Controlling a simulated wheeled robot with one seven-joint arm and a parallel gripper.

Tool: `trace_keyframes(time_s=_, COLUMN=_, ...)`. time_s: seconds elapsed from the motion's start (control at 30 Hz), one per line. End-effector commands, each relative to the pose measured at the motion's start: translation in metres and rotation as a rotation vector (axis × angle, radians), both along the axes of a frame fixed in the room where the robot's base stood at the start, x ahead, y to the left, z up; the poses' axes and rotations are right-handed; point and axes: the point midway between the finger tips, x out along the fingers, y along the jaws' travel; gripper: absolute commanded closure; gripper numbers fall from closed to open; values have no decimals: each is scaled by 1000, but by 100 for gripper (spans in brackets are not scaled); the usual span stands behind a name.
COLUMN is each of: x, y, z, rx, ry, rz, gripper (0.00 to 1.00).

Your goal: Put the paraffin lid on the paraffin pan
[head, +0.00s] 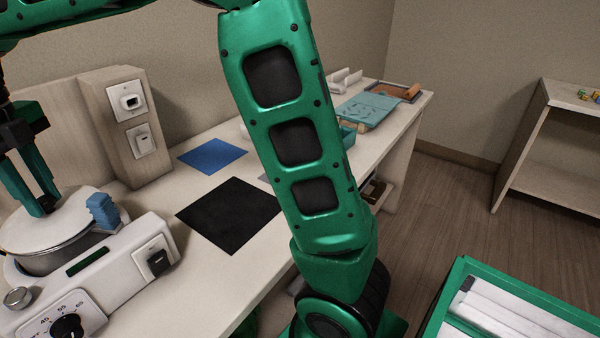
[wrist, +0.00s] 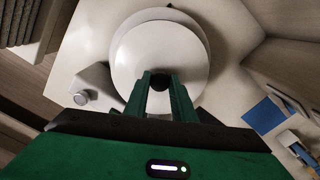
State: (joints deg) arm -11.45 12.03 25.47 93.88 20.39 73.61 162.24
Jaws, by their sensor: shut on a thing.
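The white round paraffin lid (head: 62,217) is at the far left of the head view, over the grey metal paraffin pan (head: 62,261). My gripper (head: 42,209) is above the lid with its fingers pointing down. In the wrist view my gripper (wrist: 160,82) is shut on the dark knob at the middle of the lid (wrist: 150,52). The pan's pale rim (wrist: 160,14) shows as a crescent beyond the lid's upper edge. The lid covers most of the pan; I cannot tell whether it touches the rim all round.
The white warmer (head: 125,268) has a dial (head: 66,326) in front. A blue block-like part (head: 103,212) stands beside the lid. A wooden box with sockets (head: 125,130) is behind. A black mat (head: 228,215) and a blue mat (head: 212,155) lie on the table.

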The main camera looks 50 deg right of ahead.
Motion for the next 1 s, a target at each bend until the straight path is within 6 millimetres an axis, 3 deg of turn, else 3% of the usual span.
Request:
trace_keyframes(time_s=0.47, x=0, y=0, z=-5, rx=-1, ry=1, rz=0, gripper=100)
trace_keyframes(time_s=0.5, x=0, y=0, z=-5, rx=-1, ry=1, rz=0, gripper=70)
trace_keyframes(time_s=0.57, x=0, y=0, z=-5, rx=-1, ry=1, rz=0, gripper=55)
trace_keyframes(time_s=1.0, x=0, y=0, z=-5, rx=-1, ry=1, rz=0, gripper=55)
